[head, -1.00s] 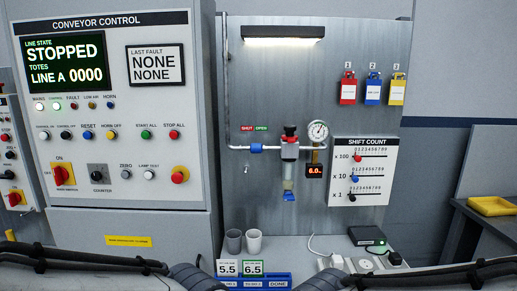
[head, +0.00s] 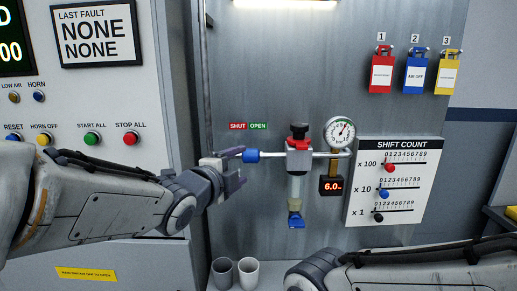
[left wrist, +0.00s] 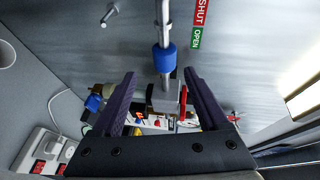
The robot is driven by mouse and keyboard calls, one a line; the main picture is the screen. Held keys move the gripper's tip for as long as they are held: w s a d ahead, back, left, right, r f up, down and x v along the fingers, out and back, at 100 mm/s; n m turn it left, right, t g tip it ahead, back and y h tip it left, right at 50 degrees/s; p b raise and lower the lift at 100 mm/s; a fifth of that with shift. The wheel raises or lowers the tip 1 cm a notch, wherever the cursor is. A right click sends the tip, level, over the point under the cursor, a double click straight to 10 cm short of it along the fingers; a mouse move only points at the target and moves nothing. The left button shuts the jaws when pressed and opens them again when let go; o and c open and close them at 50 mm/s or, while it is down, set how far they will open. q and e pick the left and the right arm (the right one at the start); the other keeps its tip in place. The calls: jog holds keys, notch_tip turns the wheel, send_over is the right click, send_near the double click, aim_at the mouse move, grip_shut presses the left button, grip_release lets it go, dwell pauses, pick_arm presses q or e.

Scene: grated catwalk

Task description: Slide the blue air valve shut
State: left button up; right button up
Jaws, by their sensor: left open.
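The blue air valve (head: 251,156) is a blue sleeve on a thin white pipe. It sits below the green OPEN label (head: 258,126), right of the red SHUT label (head: 237,126). My left gripper (head: 240,167) is open and empty, just left of the sleeve in the head view. In the left wrist view the sleeve (left wrist: 165,57) shows just past the fingertips, centred in the gap of my left gripper (left wrist: 159,80). I cannot tell whether a finger touches it. My right gripper is not in view.
Right of the sleeve are the regulator (head: 299,155), a round gauge (head: 340,132) and a 6.0 display (head: 331,186). The shift count board (head: 393,180) is farther right. The control cabinet (head: 130,262) stands left. Two cups (head: 248,272) stand below.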

aim_at(256, 153)
pick_arm(q)
jog(key=shift+w+a+r, duration=0.15)
jog(key=shift+w+r, duration=0.05)
jog(key=shift+w, duration=0.55)
jog(key=p+x, duration=0.1)
jog(key=x, duration=0.4)
jog(key=p+x, duration=0.1)
jog(key=x, duration=0.2)
jog(key=shift+d+r+p, duration=0.1)
jog(key=shift+d+p, duration=0.2)
jog(key=shift+d, duration=0.05)
jog(key=shift+w+d, duration=0.25)
jog(key=shift+w, duration=0.45)
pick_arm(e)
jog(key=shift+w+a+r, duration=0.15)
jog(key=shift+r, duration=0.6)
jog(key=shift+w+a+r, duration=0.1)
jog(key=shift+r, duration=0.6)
